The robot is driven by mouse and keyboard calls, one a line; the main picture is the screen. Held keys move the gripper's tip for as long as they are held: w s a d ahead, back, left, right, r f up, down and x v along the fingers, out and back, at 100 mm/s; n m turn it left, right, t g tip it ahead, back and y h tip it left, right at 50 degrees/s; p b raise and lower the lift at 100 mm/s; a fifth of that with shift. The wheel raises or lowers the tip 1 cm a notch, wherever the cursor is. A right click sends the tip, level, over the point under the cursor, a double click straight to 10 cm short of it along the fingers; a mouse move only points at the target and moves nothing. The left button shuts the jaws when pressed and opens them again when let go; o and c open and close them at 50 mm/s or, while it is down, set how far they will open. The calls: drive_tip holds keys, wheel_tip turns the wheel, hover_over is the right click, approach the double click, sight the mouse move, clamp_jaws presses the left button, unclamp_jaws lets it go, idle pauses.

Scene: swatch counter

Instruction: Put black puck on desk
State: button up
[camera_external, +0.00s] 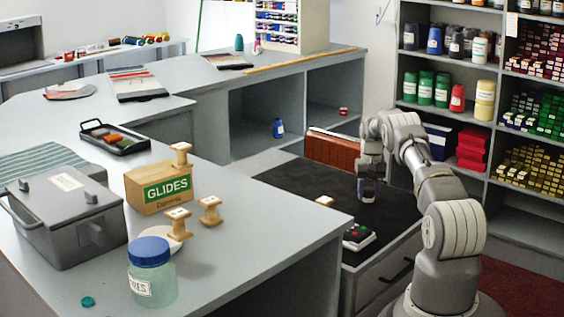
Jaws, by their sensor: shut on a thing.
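My gripper (368,196) points down over the dark-topped low desk (290,178), right of the middle of the view. It is shut on a small dark thing that I take to be the black puck; it hardly shows between the fingers against the dark top. I cannot tell whether the puck touches the surface.
A reddish-brown box (332,150) stands behind. The grey counter (230,245) at left holds a GLIDES box (158,190), wooden spools and a blue-lidded jar (152,275). Shelves (448,55) stand right.

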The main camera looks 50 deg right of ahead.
sight(369, 189)
drive_tip(key=shift+f, duration=0.2)
drive_tip(key=o, duration=1)
drive_tip(key=shift+o, duration=0.2)
wheel_tip(369, 189, up, 12)
drive_tip(key=p, duration=0.4)
drive_tip(key=shift+r, duration=0.2)
drive_tip(key=shift+r, duration=0.1)
